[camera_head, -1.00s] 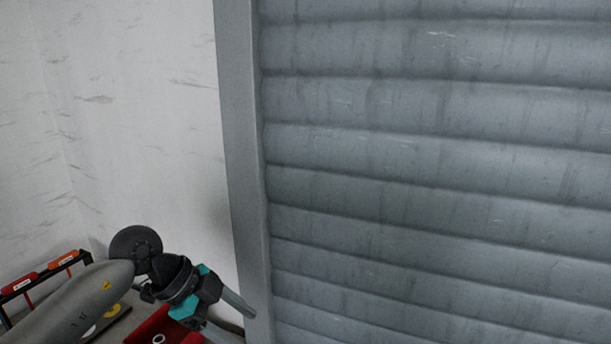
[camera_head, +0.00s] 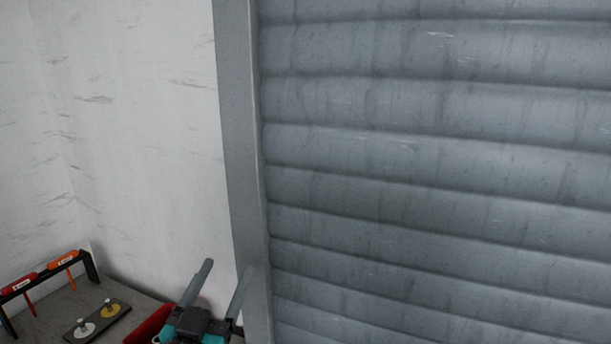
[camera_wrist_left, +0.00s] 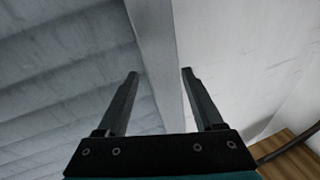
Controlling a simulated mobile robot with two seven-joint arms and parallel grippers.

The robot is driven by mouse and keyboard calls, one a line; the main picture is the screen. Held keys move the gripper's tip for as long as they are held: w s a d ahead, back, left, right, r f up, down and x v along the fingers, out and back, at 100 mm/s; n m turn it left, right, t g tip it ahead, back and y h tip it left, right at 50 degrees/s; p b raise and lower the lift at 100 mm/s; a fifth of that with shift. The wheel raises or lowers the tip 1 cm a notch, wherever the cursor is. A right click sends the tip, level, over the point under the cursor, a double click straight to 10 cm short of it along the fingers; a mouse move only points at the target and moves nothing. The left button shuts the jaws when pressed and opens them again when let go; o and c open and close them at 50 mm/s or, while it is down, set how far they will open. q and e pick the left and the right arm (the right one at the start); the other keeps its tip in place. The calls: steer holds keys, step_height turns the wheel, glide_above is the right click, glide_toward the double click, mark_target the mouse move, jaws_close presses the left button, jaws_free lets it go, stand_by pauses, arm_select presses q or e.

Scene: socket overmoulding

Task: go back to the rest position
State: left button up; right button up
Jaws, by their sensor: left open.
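My left gripper (camera_head: 219,285) is at the bottom of the head view, its two grey fingers pointing up and spread apart. It is open and empty. In the left wrist view the two fingers (camera_wrist_left: 160,75) are also apart with nothing between them. Behind them are the grey shutter and the white wall. My right gripper is in neither view.
A grey slatted shutter (camera_head: 430,170) with a post (camera_head: 240,150) fills the right. A white wall (camera_head: 130,120) is at left. On the bench are a rack with red and orange-handled tools (camera_head: 45,275), a plate with two round parts (camera_head: 97,320) and a red bin (camera_head: 150,325).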

arm_select(q)
steer(key=s+a+f+n+g+y, duration=0.25)
steer(key=s+f+g, duration=0.2)
steer(key=f, duration=0.35)
steer(key=s+a+f+n+g+y, duration=0.1)
steer(key=s+a+f+g+y, duration=0.15)
steer(key=s+f+g, duration=0.4)
steer(key=s+d+f+m+g+h, duration=0.1)
steer(key=s+f+g, duration=0.2)
steer(key=s+f, duration=0.3)
steer(key=s+d+f+m+g+h, duration=0.1)
steer(key=s+f+m+g, duration=0.15)
steer(key=s, duration=0.55)
steer(key=s+f+g+b, duration=0.1)
steer(key=s+f, duration=0.1)
steer(key=f, duration=1.2)
steer(key=s+f+b, duration=0.1)
steer(key=s+f, duration=0.1)
steer(key=f, duration=1.1)
steer(key=s+a+f+g+b, duration=0.1)
steer(key=s+a+f+b, duration=0.1)
steer(key=s+f, duration=1.2)
steer(key=shift+a, duration=0.45)
